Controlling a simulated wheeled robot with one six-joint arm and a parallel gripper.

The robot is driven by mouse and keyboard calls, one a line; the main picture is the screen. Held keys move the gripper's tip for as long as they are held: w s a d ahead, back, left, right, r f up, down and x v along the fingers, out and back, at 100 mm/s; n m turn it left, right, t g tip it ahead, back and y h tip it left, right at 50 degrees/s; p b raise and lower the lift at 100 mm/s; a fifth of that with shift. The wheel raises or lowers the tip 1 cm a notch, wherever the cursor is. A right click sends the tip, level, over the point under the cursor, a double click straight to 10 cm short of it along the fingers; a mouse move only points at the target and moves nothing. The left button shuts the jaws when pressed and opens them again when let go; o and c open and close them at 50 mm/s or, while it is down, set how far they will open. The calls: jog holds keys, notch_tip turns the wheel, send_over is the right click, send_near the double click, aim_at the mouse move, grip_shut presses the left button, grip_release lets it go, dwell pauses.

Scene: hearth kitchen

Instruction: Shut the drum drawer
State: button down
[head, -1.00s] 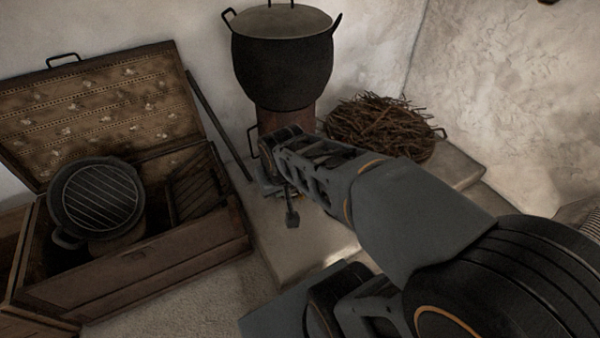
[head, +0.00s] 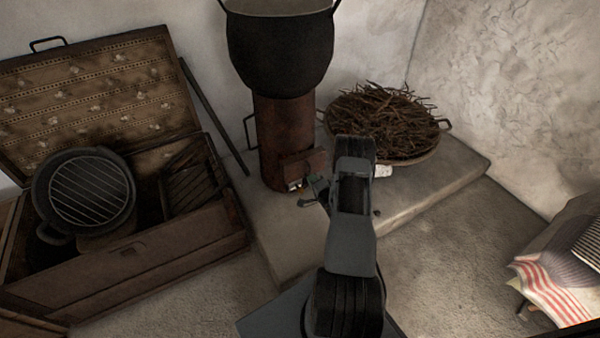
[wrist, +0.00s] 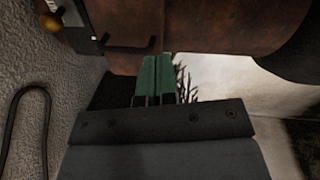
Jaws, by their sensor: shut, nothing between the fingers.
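The rusty drum (head: 270,125) stands on a stone ledge under a black pot. A rusty box-like piece (head: 305,162), seemingly the drawer, sticks out from the drum's lower front right. In the wrist view a rusty panel (wrist: 125,18) with a dark bar handle (wrist: 130,43) shows just beyond the fingers. My gripper (head: 316,180) is low beside the drum front, partly hidden by my arm. Its green fingers (wrist: 158,78) are together and empty, close to the rusty metal. I cannot tell whether they touch it, nor how far the drawer stands out.
The black pot (head: 280,50) sits on the drum. A basket of twigs (head: 385,158) stands right on the ledge (head: 440,185). An open wooden chest (head: 130,262) holding a grill pot (head: 85,190) is at left. A dark rod (head: 215,115) leans between. Striped cloth (head: 555,290) lies at right.

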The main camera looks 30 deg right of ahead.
notch_tip(320, 180, down, 3)
jog(key=s+m+t, duration=0.1)
jog(key=s+m, duration=0.1)
jog(key=s, duration=0.1)
jog(key=b, duration=0.5)
send_near(297, 165)
jog(key=w, duration=0.6)
jog(key=shift+w+d+f, duration=0.35)
jog(key=shift+w, duration=0.05)
jog(key=shift+w+r, duration=0.1)
jog(key=shift+w, duration=0.25)
